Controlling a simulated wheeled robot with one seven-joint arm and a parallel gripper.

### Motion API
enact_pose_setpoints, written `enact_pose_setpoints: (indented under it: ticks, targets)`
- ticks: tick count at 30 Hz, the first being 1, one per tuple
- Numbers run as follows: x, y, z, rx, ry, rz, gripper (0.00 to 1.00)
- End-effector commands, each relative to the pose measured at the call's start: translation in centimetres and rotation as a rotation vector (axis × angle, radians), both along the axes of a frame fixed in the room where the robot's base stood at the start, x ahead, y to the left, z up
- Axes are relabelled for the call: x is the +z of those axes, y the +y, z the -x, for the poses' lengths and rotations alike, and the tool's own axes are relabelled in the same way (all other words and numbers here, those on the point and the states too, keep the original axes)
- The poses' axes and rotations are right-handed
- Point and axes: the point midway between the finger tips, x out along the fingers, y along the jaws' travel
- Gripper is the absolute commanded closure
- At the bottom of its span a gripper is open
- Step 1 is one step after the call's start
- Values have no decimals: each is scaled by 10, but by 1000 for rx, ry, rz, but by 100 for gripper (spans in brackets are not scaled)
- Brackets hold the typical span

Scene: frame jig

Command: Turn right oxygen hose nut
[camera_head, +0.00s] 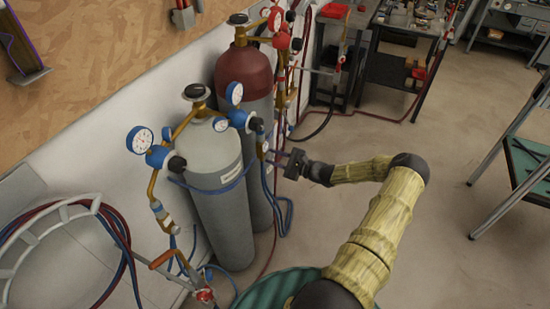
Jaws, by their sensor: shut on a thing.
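My gripper (273,158) is at the hose line below the right blue regulator (240,118), reaching in from the right. Its jaws are shut at the right oxygen hose nut (265,147), which is small and partly hidden, so its turn angle cannot be seen. The blue oxygen hose (267,185) hangs below the jaws and loops near the floor. The right regulator, with a white-faced gauge (236,93), sits beside the grey cylinder (222,190).
A red-topped cylinder (245,70) with red regulators stands behind. A left blue regulator with a gauge (139,140) is at the grey cylinder's left. Coiled hoses (110,225) hang at the lower left. A workbench (405,20) stands at the back right. The floor at the right is mostly clear.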

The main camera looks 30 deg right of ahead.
Motion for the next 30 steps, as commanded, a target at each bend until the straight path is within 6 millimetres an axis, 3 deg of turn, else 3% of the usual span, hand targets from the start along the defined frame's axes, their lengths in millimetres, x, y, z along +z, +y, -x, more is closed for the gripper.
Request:
enact_pose_setpoints:
  ticks: [11, 30]
  targets:
    - [1, 1, 0, 1, 147, -193, 97]
    - [2, 1, 0, 2, 517, -671, 97]
